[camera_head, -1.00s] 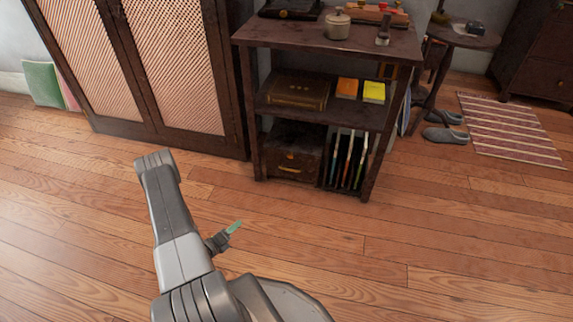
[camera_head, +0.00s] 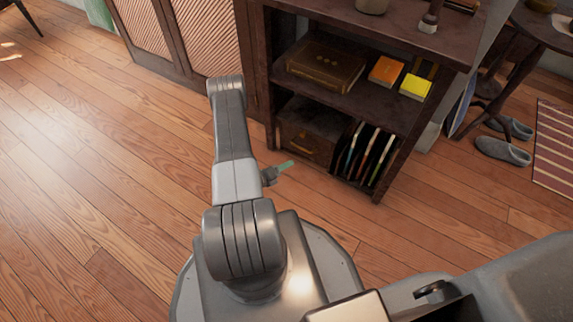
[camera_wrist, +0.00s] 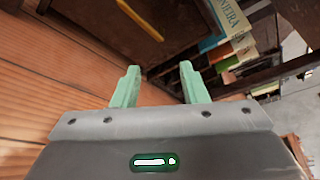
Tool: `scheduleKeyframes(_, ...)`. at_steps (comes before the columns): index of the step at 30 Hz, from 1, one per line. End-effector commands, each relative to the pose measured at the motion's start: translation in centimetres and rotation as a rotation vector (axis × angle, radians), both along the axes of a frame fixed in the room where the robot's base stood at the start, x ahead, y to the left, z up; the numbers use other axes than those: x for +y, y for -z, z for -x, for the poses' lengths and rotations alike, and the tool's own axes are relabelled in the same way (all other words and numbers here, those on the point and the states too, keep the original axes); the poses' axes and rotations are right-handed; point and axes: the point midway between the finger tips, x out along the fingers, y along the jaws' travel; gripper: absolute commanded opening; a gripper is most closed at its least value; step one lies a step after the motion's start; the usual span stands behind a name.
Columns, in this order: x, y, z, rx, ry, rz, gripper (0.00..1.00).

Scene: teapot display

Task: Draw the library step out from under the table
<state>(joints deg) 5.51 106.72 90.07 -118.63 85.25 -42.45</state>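My gripper (camera_wrist: 159,68) is open in the wrist view, with its two green fingers apart and nothing between them. In the head view only a green fingertip (camera_head: 285,165) shows beside my arm, in front of the shelf unit. The round side table (camera_head: 548,24) is cut off at the top right. Dark wooden parts (camera_head: 492,82) show beneath it, but I cannot tell whether they are table legs or the library step. I cannot pick out the step clearly in either view.
The dark shelf unit (camera_head: 361,102) stands ahead, with a brown box (camera_head: 311,131) and upright books (camera_head: 365,154) low down. A slatted cabinet (camera_head: 203,36) adjoins it on the left. Grey slippers (camera_head: 503,150) and a striped rug (camera_head: 555,146) lie right.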

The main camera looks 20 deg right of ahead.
Motion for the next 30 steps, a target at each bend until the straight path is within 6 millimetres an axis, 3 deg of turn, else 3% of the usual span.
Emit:
scheduleKeyframes(11,-1.3,0.4,-0.4,-0.001,0.004,0.0,0.42)
scheduleKeyframes(30,-10.9,2.8,-4.1,-0.003,0.004,0.001,0.42)
